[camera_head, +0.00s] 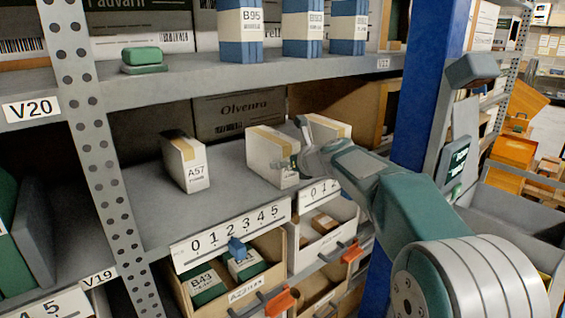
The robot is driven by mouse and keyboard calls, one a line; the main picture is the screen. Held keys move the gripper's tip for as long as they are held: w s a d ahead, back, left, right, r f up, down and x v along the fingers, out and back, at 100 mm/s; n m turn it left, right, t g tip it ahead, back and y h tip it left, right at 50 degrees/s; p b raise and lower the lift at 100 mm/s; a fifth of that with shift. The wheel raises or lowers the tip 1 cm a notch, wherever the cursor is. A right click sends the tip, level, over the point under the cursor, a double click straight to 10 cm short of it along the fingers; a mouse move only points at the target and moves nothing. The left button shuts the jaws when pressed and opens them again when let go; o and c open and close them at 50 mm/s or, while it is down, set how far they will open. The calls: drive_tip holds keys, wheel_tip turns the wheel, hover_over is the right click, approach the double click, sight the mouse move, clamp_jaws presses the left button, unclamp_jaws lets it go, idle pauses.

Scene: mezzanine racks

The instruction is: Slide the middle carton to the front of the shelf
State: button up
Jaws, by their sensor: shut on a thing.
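Three white cartons with tan tape stand upright on the grey middle shelf (230,205). The left carton (187,165) carries the label A57. The middle carton (262,148) stands to its right, behind the shelf's front edge. The right carton (326,127) is partly hidden behind my gripper and arm. My gripper (288,164) reaches in from the right and is shut on the middle carton at its front right. The fingers cover part of the carton's front face, so any label there is hidden.
A dark Olvenra box (240,114) stands behind the cartons. A perforated upright (85,110) and a blue post (429,80) flank the bay. The upper shelf (200,81) hangs above. Bare shelf lies in front of the cartons. Bins (268,243) sit below.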

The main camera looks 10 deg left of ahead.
drive_tip(key=shift+a, duration=0.2)
drive_tip(key=o, duration=1)
drive_tip(key=shift+a, duration=0.15)
drive_tip(key=shift+d, duration=0.25)
drive_tip(key=v, duration=1.1)
drive_tip(key=shift+s+d+r, duration=0.15)
drive_tip(key=shift+s+d, duration=0.1)
drive_tip(key=shift+s, duration=0.05)
drive_tip(key=shift+s, duration=0.1)
